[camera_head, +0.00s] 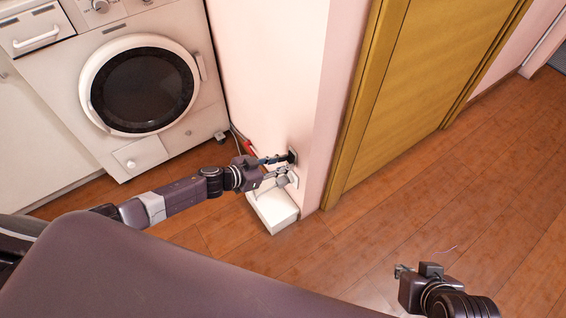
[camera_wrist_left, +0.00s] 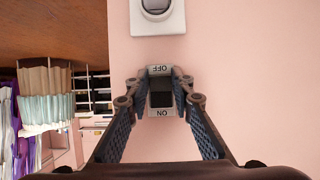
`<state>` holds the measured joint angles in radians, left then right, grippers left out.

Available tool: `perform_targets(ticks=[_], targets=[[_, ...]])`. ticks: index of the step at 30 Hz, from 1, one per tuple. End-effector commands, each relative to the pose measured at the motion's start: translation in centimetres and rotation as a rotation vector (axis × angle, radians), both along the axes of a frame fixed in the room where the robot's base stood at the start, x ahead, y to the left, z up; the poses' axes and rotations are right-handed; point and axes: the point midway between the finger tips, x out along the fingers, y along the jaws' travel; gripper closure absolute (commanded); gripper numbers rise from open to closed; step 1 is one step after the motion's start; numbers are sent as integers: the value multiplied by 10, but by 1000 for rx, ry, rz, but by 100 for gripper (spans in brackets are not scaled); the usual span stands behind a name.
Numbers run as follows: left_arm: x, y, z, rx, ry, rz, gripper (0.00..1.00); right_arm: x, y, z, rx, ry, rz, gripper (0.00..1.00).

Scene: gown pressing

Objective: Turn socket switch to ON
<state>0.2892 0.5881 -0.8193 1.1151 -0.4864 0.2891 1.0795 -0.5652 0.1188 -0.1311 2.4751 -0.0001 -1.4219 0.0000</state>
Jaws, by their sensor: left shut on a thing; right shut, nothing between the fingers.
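The socket switch (camera_wrist_left: 160,92) is on the pink wall in the left wrist view. It has a dark rocker between two pale labels, OFF at the top and ON at the bottom, both upside down in this view. My left gripper (camera_wrist_left: 159,97) is shut on it, with a fingertip at each side. In the head view my left gripper (camera_head: 285,164) reaches the wall corner, and its fingers partly hide the switch there. Which way the rocker is tipped is hard to tell. My right gripper (camera_head: 400,270) is shut and empty above the floor at lower right.
A white plate with a round socket (camera_wrist_left: 157,15) is on the wall beside the switch. A white box-like object (camera_head: 272,208) is on the floor below my left gripper. A washing machine (camera_head: 140,85) stands at left, a yellow door (camera_head: 425,90) at right. The wooden floor at right is clear.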

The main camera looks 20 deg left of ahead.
Motion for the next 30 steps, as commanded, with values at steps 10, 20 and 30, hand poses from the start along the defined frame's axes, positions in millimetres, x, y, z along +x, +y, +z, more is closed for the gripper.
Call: perform_targets(ticks=[10, 20, 30], targets=[[0, -2, 1, -4, -2, -4, 61, 0, 0, 0, 0, -2, 0, 100], [-4, 4, 2, 1, -1, 0, 61, 1, 1, 0, 1, -3, 1, 100], [-43, 33, 24, 1, 0, -3, 61, 1, 1, 0, 1, -3, 1, 100]])
